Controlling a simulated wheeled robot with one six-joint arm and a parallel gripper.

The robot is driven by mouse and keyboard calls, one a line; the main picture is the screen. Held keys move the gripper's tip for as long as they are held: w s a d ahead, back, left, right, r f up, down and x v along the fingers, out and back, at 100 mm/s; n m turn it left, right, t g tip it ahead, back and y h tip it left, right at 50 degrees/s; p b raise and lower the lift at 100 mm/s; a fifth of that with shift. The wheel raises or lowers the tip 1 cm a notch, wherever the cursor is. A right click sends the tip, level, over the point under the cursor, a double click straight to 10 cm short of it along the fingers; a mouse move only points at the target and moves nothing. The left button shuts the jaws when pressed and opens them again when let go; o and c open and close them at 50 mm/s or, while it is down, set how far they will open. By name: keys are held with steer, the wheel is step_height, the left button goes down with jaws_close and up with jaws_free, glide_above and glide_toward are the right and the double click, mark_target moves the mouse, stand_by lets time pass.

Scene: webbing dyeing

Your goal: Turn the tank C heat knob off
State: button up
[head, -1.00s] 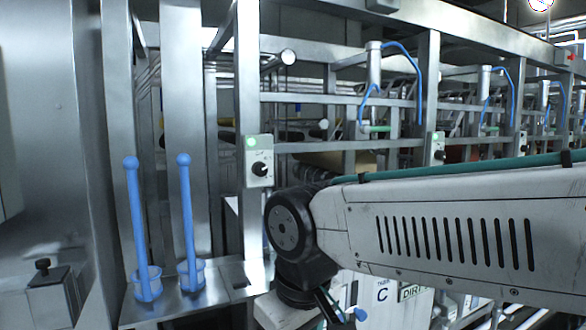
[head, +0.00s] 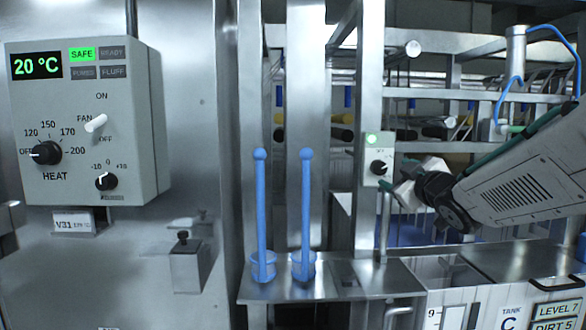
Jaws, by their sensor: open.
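A small pale control box (head: 374,143) is fixed to a steel post above tank C (head: 509,322). It carries a lit green lamp (head: 373,138) and a black knob (head: 378,167). The knob's pointer and marks are too small to read surely. My gripper (head: 402,182) is open just right of the box, at the end of my arm from the right. It looks empty, and its distance from the knob in depth cannot be told.
A large panel (head: 85,225) at left reads 20 °C, with SAFE lit, a fan switch (head: 96,123) and its own HEAT knob (head: 46,152). Two blue-handled tools (head: 261,205) (head: 306,205) stand in blue cups on a steel shelf (head: 345,289) left of the box. Steel posts frame the box.

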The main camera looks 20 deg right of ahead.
mark_target(382, 169)
steer(key=w, duration=0.4)
steer(key=w+d, duration=0.1)
steer(key=w, duration=0.2)
steer(key=c, duration=1)
